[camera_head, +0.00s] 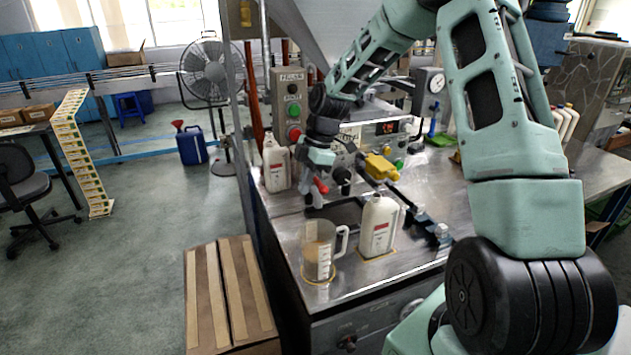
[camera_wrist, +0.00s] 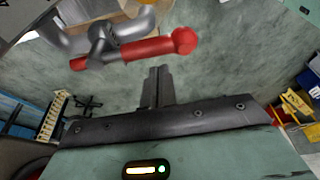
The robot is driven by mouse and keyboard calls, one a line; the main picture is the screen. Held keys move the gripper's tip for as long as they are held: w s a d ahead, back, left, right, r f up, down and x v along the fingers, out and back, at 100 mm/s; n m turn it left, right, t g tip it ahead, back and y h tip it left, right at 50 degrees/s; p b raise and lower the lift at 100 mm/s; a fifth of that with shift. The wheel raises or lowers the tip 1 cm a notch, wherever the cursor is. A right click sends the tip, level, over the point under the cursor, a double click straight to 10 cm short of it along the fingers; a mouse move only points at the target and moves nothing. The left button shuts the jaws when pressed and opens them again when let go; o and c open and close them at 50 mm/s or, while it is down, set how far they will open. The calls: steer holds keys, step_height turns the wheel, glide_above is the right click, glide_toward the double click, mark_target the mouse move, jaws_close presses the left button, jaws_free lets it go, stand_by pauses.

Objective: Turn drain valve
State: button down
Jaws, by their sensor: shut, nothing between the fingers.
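The drain valve has a red lever handle (camera_head: 320,186), which sits above the front part of the metal bench. In the wrist view the red handle (camera_wrist: 155,48) lies roughly sideways across the top, joined to a grey metal pipe body (camera_wrist: 105,42). My gripper (camera_wrist: 158,72) has its dark fingers together and empty, with the tips appearing just below the handle in that picture. I cannot tell whether they touch it. In the head view my gripper (camera_head: 318,157) is close to the valve, and its fingers are hard to make out.
A clear measuring jug (camera_head: 318,262) stands on the bench below the valve. A white bottle (camera_head: 378,228) stands right of it, and another white bottle (camera_head: 275,168) is behind at left. A control box (camera_head: 291,105) stands behind.

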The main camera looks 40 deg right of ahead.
steer(key=a+b+v, duration=0.1)
steer(key=b+v, duration=0.2)
steer(key=v, duration=0.6)
steer(key=shift+r, duration=0.45)
